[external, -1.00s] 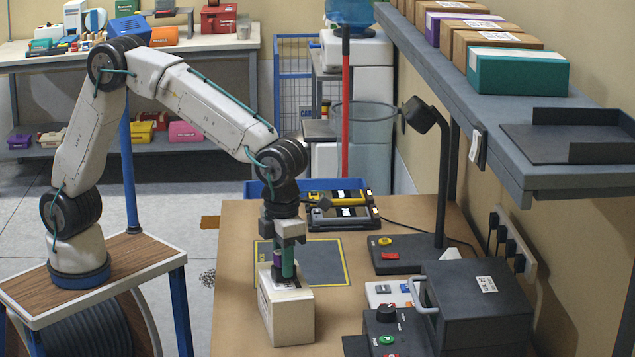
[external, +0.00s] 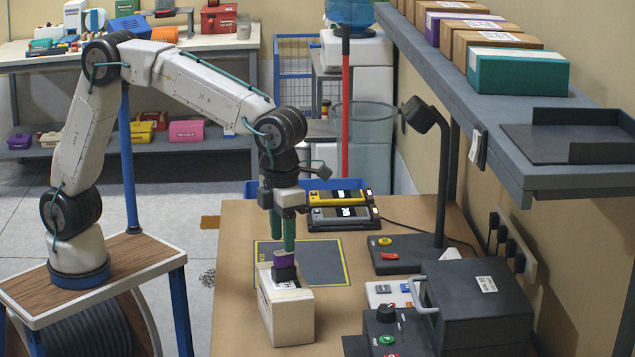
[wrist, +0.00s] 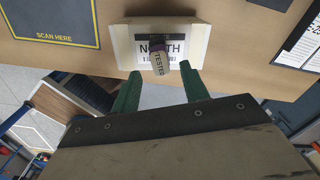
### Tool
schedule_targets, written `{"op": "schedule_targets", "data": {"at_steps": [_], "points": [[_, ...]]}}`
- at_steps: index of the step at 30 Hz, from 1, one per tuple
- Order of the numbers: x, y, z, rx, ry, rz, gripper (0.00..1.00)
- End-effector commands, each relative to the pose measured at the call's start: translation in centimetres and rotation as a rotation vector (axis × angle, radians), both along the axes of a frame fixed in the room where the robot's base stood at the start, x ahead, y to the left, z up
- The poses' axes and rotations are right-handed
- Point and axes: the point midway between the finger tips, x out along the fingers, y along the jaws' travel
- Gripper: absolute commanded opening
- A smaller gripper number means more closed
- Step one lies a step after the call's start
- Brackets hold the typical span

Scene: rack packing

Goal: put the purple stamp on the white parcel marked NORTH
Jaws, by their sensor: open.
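The white parcel (external: 287,318) stands on the front of the brown table, and the wrist view shows NORTH on the label of the parcel (wrist: 120,45). The purple stamp (external: 284,254) stands upright on the parcel's top, its black base down on it. In the wrist view the stamp (wrist: 158,62) shows a pale top reading TESTED and covers part of the label. My gripper (external: 283,242) is open just above the stamp, its green fingers clear of it. In the wrist view the fingers of my gripper (wrist: 160,75) are spread either side of the stamp.
A dark mat (external: 322,262) with a yellow border lies behind the parcel. A black machine (external: 470,300) and a control box (external: 384,322) stand to the right. A lamp (external: 440,180) rises beyond them. Yellow and grey devices (external: 340,212) lie at the back.

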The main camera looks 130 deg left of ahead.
Motion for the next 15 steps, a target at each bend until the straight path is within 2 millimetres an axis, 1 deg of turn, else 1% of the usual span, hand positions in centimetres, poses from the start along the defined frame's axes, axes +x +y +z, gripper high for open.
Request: {"op": "schedule_targets", "data": {"at_steps": [1, 6, 10, 15], "points": [[0.1, 0.0, 1.1, 0.0, -0.002, 0.0, 0.45], [0.0, 0.0, 4.1, 0.001, -0.001, 0.0, 0.45], [0.0, 0.0, 5.4, 0.0, 0.0, 0.0, 0.45], [0.0, 0.0, 5.9, -0.001, 0.001, 0.0, 0.45]]}}
